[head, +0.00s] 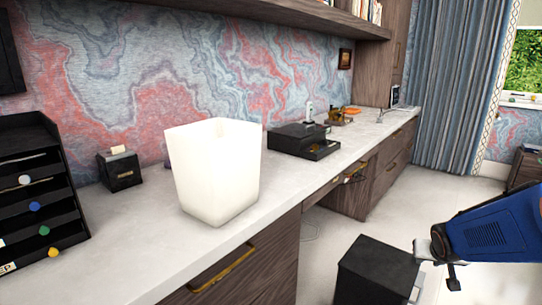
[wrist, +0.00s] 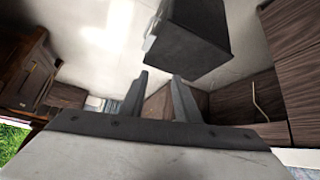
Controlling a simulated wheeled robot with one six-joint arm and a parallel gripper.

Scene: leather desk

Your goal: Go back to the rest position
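My gripper (wrist: 160,78) shows in the wrist view with its two dark fingers apart and nothing between them. In the head view, my blue arm comes in from the right edge, with its grey end (head: 432,252) above the floor, right of the desk. The fingers are hard to make out there. A black bin (head: 375,272) stands on the floor to the left of my gripper, and it also shows beyond the fingers in the wrist view (wrist: 190,38).
A white, square, tapered container (head: 212,175) stands on the desk (head: 120,240). A black tray rack (head: 35,190), a small black box (head: 120,170) and a black organizer (head: 303,142) are also there. Wooden drawers (head: 250,275) lie below. Floor (head: 440,185) is open before the curtain (head: 460,85).

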